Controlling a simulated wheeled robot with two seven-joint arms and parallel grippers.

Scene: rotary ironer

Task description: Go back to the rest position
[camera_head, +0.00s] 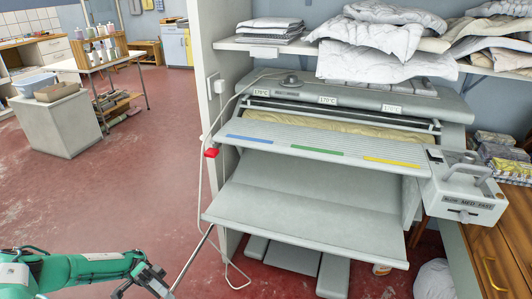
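The rotary ironer (320,150) stands in the middle right against a white-edged alcove. Its slatted feed board (300,143) has blue, green and yellow strips, and a wide grey tray (300,205) lies below. A yellowish padded roller shows in the gap above the board. My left gripper (155,284) is at the bottom edge, left of and below the tray, at the end of my green arm. A thin metal rod (192,260) slants close to it; I cannot tell whether they touch. The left fingers are too small and cut off to read. My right gripper is not in view.
A shelf (275,48) with folded and piled linen is above the ironer. A grey control box (465,187) juts out at its right, over a wooden cabinet (500,245). A cord hangs along the left post. Open red floor (130,190) lies to the left.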

